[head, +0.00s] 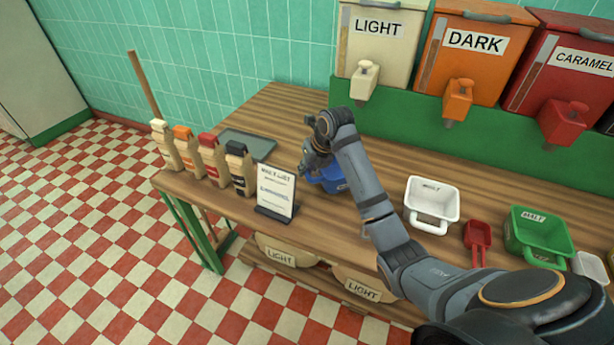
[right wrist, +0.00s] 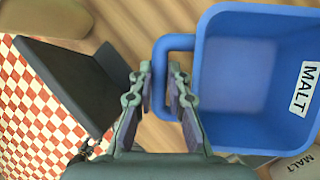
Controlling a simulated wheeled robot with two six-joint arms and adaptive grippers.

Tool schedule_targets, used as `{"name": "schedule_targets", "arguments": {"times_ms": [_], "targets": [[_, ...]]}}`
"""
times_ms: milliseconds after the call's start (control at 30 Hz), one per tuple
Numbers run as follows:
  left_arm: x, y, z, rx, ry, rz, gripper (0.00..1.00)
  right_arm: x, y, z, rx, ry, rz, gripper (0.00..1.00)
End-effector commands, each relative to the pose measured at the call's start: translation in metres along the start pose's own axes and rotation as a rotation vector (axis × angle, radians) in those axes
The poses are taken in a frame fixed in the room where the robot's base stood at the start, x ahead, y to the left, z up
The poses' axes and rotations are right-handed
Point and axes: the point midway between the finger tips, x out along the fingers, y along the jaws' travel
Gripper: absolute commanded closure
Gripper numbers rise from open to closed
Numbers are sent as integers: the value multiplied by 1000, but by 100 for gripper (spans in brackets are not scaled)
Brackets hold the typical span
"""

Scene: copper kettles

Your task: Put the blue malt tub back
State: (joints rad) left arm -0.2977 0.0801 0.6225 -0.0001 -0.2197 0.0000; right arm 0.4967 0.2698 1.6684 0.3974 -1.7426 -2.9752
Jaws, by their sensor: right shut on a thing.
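The blue malt tub (head: 334,181) is on or just above the wooden table, behind the small sign, partly hidden by my right arm. In the right wrist view the tub (right wrist: 240,75) looks empty, with a MALT label on its side and its handle toward me. My right gripper (head: 311,166) is at the tub's handle. In the right wrist view the fingers (right wrist: 160,88) are on either side of the handle bar and shut on it. I cannot tell whether the tub's bottom touches the table. My left gripper is not in view.
A menu sign (head: 275,192) stands close in front of the tub. Several bottles (head: 211,161) and a grey tray (head: 248,145) are to the left. A white tub (head: 432,203), red scoop (head: 478,240) and green tub (head: 538,235) are to the right. Dispensers (head: 470,58) line the back.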

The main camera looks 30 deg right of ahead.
Motion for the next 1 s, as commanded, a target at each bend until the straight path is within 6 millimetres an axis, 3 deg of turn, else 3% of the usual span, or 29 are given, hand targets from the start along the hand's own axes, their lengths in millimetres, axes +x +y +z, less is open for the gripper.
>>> {"name": "schedule_targets", "arguments": {"times_ms": [133,400,633,667,800,1000], "targets": [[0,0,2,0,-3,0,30,4,0,1,0,0,0,100],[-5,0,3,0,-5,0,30,36,-6,-9,0,0,-1,100],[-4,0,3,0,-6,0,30,37,-6,-9,0,-2,-1,100],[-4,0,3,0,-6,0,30,37,-6,-9,0,-1,0,83],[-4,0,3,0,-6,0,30,37,-6,-9,0,-1,0,64],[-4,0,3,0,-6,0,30,37,-6,-9,0,-1,-1,62]]}}
